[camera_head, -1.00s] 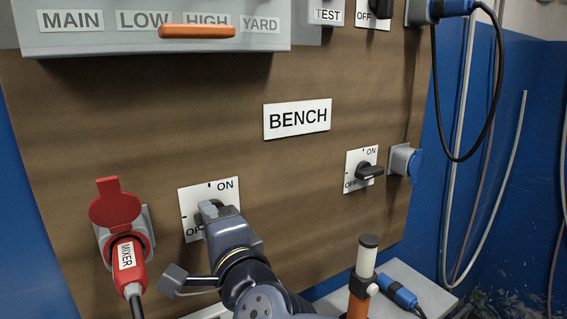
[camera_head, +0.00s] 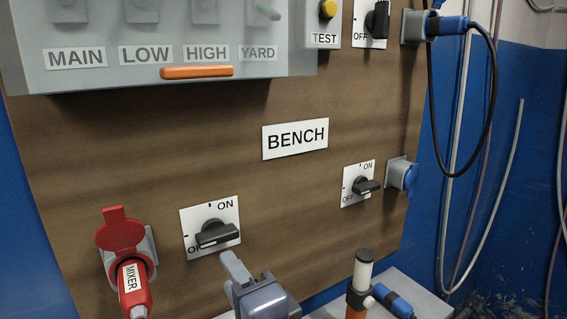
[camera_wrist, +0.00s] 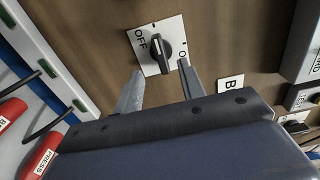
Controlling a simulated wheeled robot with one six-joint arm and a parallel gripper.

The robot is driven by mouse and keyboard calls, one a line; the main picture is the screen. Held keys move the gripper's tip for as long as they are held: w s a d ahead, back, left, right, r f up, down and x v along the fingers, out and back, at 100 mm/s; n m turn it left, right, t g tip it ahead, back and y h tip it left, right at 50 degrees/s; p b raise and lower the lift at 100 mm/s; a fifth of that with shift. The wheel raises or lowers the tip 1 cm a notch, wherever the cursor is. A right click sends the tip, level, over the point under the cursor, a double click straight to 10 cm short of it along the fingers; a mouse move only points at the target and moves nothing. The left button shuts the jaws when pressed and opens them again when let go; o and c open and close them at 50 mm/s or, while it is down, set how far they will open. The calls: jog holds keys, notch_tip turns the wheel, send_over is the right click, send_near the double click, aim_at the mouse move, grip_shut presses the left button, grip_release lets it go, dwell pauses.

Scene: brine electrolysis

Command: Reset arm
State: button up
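My gripper (camera_head: 236,268) is at the bottom of the head view, below the left rotary switch (camera_head: 217,236) and apart from it. In the wrist view its two fingers (camera_wrist: 160,68) are spread with nothing between them. The switch has a black handle on a white ON/OFF plate, and it also shows in the wrist view (camera_wrist: 156,48) just beyond the fingertips. In the head view its handle lies roughly level. Most of my arm is outside the head view.
The red MIXER plug (camera_head: 133,284) sits in a red socket on the left. A second rotary switch (camera_head: 365,186) and a blue socket (camera_head: 409,176) are to the right. A grey labelled box (camera_head: 170,82) hangs above, and an upright post (camera_head: 362,279) stands at lower right.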

aim_at(211, 240)
jog(key=b+x, duration=0.1)
jog(key=x, duration=0.4)
jog(key=b+x, duration=0.2)
jog(key=x, duration=0.3)
jog(key=shift+f, duration=0.25)
jog(key=m, duration=0.1)
jog(key=m+b, duration=0.1)
jog(key=shift+s+d+r+m, duration=0.1)
jog(key=shift+s+r+m, duration=0.05)
jog(key=shift+r+m, duration=0.2)
jog(key=shift+d+r+m, duration=0.1)
jog(key=shift+r+m, duration=0.1)
jog(key=shift+m, duration=1.15)
